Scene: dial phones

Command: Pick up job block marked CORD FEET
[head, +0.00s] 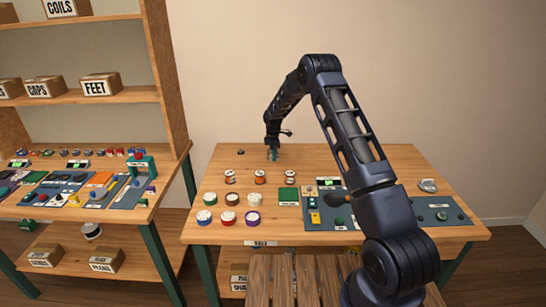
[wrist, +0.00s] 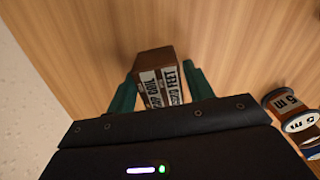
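A small brown block (wrist: 155,57) with white labels is between my gripper's green fingers in the wrist view. One label reads FEET; the other looks like CORD, seen at an angle and partly unclear. My gripper (wrist: 160,80) has one finger against each side of the block, with no clear gap, so it looks shut on it. In the head view my gripper (head: 272,155) points down at the back of the wooden table, at or just above the top. The block is too small to make out there. Whether it touches the table is unclear.
Coloured round pots (head: 228,217), a green pad (head: 288,196) and a grey-blue mat (head: 440,212) are nearer the front. A small dark thing (head: 241,152) lies left of the gripper.

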